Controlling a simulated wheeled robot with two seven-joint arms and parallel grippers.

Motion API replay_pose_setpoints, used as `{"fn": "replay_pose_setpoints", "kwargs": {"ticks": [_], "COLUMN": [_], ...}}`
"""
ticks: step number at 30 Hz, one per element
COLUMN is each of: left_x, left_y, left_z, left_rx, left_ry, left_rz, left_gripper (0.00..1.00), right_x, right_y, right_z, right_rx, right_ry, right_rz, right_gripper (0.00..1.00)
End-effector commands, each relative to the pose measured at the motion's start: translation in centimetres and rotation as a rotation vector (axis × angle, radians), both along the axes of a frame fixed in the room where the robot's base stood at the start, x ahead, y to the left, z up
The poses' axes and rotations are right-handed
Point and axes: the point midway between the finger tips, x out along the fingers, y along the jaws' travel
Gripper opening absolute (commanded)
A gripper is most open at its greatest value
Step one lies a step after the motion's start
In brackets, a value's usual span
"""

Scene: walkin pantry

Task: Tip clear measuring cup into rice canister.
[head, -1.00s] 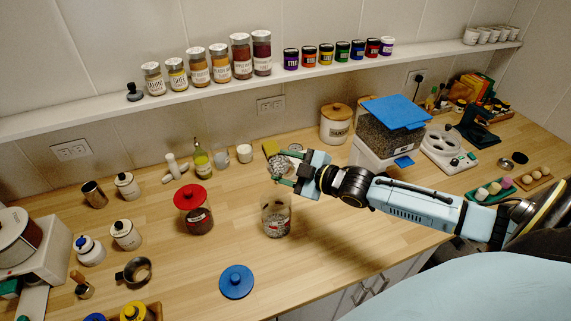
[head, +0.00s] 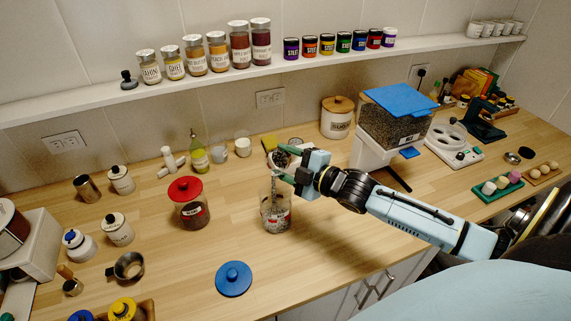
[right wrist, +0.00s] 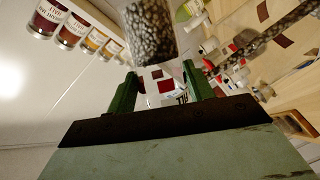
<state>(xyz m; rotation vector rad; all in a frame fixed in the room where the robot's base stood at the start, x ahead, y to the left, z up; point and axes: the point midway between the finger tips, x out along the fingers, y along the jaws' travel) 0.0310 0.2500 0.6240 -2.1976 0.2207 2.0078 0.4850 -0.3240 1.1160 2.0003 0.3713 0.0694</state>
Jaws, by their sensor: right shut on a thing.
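The clear measuring cup (head: 281,158) is held by my right gripper (head: 283,164), tilted above the rice canister (head: 277,221). The fingers are shut on it. A thin stream of speckled grains (head: 274,188) runs from the cup down into the canister. The canister is clear glass, open, upright, with a red-and-white label and grains in its lower part. In the right wrist view, the cup (right wrist: 148,28) shows with grains in it beyond the fingers, and a dark streak of grains crosses the upper right. My left gripper is not in view.
A blue lid (head: 234,279) lies on the counter in front of the canister. A red-lidded jar (head: 190,206) stands to its left. The blue-topped grain dispenser (head: 394,125) stands behind my right arm. The counter around the canister is mostly clear.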

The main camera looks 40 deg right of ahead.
Motion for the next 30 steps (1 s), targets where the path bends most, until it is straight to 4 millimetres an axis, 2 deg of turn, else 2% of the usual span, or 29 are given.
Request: {"fn": "replay_pose_setpoints", "kwargs": {"ticks": [30], "left_x": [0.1], "left_y": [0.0], "left_z": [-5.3], "left_rx": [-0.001], "left_ry": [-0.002], "left_rz": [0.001], "left_gripper": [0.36], "right_x": [-0.3], "right_y": [0.5], "right_z": [-2.1], "right_rx": [-0.261], "right_ry": [-0.174], "right_rz": [0.0], "right_gripper": [0.2]}}
